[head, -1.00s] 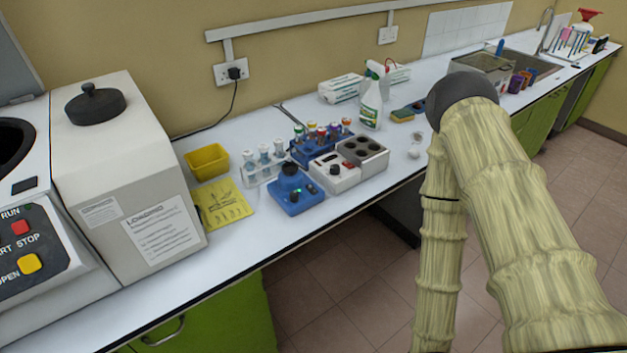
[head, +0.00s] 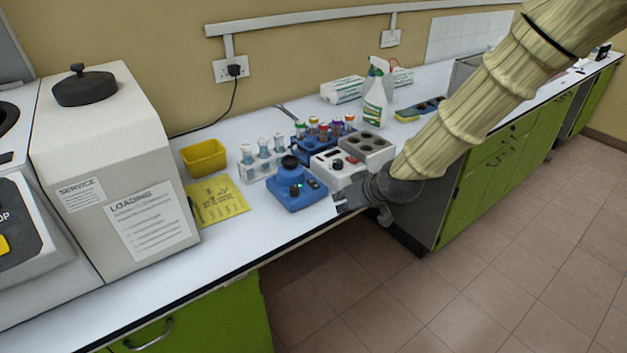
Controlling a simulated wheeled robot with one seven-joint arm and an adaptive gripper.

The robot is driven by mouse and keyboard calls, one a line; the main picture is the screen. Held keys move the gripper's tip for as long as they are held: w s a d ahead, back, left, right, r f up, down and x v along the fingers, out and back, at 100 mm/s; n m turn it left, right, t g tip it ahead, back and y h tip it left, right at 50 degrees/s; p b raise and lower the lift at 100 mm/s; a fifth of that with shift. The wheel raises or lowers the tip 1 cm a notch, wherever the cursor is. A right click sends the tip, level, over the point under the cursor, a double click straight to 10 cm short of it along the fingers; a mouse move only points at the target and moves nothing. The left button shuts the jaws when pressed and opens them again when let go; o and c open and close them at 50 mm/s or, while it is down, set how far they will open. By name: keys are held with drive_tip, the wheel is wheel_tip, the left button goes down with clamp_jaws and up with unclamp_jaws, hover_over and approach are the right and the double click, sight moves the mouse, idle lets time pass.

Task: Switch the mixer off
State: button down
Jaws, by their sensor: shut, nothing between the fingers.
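The mixer (head: 292,186) is a small blue box near the bench's front edge, with a black round cup on top. Its front shows a black knob, a small green light and a dark rocker switch (head: 314,184) at the right. My gripper (head: 338,203) is shut and empty, just right of the mixer at the front edge of the bench. Its tips are close to the mixer's right front corner; I cannot tell whether they touch it.
A white and grey heating block (head: 338,171) stands right behind my gripper. Tube racks (head: 262,160) stand behind the mixer. A yellow sheet (head: 219,202) and yellow tub (head: 204,157) lie to the left, beside a large centrifuge housing (head: 110,150). A spray bottle (head: 375,103) stands farther back.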

drive_tip(key=w+a+r+n+t+y+b, duration=0.1)
drive_tip(key=w+r, duration=0.3)
drive_tip(key=r, duration=0.7)
drive_tip(key=shift+a+r+n+t, duration=0.3)
drive_tip(key=shift+a+n, duration=0.1)
drive_tip(key=shift+a, duration=0.25)
drive_tip(key=p, duration=0.1)
hover_over(314, 183)
drive_tip(key=f, duration=0.6)
drive_tip(key=shift+s+f, duration=0.1)
drive_tip(key=shift+s, duration=0.1)
wheel_tip(314, 183, down, 2)
drive_tip(key=shift+w+f+p, duration=0.1)
drive_tip(key=shift+p, duration=0.2)
drive_tip(key=shift+w+a+f, duration=0.1)
drive_tip(key=shift+f, duration=0.8)
